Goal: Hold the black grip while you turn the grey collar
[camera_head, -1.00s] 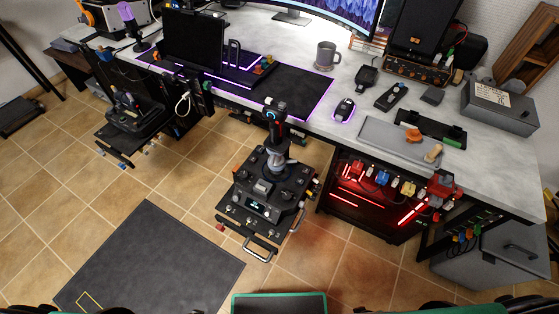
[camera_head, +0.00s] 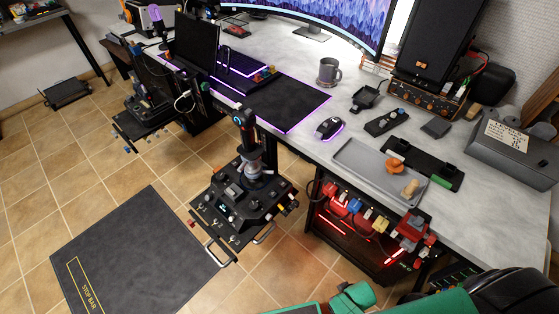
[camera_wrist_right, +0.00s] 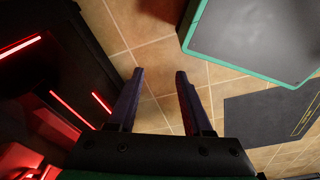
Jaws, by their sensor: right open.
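The black grip (camera_head: 245,128) stands upright on top of the joystick in the middle of the head view, with a blue-ringed part on it. The grey collar (camera_head: 253,168) sits below the grip, around the stick's lower part, above the dark control base (camera_head: 232,208). Nothing touches the grip or the collar. My right gripper (camera_wrist_right: 159,80) shows in the right wrist view, open and empty, with bare tiled floor between its fingers. Neither grip nor collar shows in that view. Its fingers cannot be made out in the head view. My left gripper is out of view.
The desk (camera_head: 300,95) runs behind and right of the joystick, holding a mug (camera_head: 329,72), a mouse (camera_head: 330,128) and a grey tray (camera_head: 362,160). A red-lit case (camera_head: 345,225) stands under it. A dark mat (camera_head: 135,250) lies on open floor at left.

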